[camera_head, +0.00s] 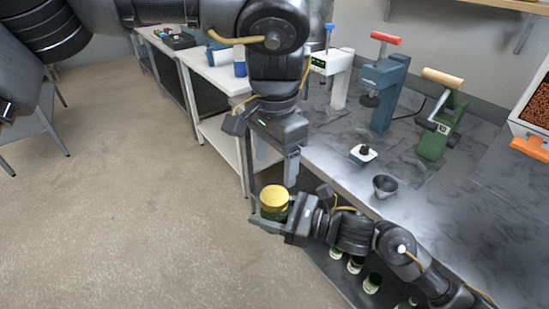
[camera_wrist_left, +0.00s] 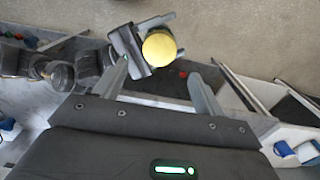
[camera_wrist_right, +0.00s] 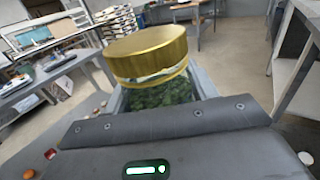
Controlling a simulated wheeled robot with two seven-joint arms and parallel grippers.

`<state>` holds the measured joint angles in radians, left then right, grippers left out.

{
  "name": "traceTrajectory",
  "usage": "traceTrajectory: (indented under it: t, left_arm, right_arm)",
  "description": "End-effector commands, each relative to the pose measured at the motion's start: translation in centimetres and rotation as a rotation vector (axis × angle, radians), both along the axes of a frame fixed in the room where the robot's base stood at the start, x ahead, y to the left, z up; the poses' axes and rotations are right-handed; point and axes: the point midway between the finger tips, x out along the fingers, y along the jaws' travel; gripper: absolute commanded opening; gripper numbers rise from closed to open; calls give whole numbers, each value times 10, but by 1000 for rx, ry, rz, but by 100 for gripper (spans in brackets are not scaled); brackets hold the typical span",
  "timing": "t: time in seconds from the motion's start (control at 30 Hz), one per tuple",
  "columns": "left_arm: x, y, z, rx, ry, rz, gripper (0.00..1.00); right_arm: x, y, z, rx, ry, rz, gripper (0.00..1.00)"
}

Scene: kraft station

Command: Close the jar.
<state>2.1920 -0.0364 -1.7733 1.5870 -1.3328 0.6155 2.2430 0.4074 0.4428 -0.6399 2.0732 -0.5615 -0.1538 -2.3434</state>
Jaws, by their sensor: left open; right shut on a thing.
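The jar (camera_head: 270,214) is glass with dark green contents. It stands roughly upright in my right gripper (camera_head: 276,224), which is shut around its body, in front of the bench edge. A gold lid (camera_head: 274,197) sits on its top. In the right wrist view the lid (camera_wrist_right: 147,50) looks slightly tilted, with a pale glassy strip below it; I cannot tell how firmly it sits. My left gripper (camera_head: 271,187) is open and empty above the jar, fingers pointing down. In the left wrist view the lid (camera_wrist_left: 159,48) lies ahead of the fingertips, between their lines.
Several green jars (camera_head: 372,283) stand on a lower shelf. The floor (camera_head: 150,200) to the left is clear.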

Motion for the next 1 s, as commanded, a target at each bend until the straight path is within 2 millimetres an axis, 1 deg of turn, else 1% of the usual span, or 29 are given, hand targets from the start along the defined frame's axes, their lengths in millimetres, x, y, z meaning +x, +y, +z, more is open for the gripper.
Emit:
traceTrajectory:
  t: [0.27, 0.37, 0.47, 0.7, 0.8, 1.0]
  left_arm:
    - [0, 0, 0, 0, 0, -1, 70]
    - [0, 0, -5, 2, 1, -2, 70]
    - [0, 0, -15, 2, 1, -3, 70]
    - [0, 1, -52, 2, 3, -4, 70]
    - [0, 0, -64, 1, 2, -3, 70]
    - [0, 0, -78, 0, 1, -4, 70]
  right_arm:
    - [0, 0, 1, 2, -2, 0, 0]
    - [0, 0, 1, 2, -2, 0, 0]
    - [0, 0, 1, 2, -2, 0, 0]
    - [0, 0, 1, 2, -2, 0, 0]
    - [0, 0, 1, 2, -2, 0, 0]
    - [0, 0, 1, 2, -2, 0, 0]
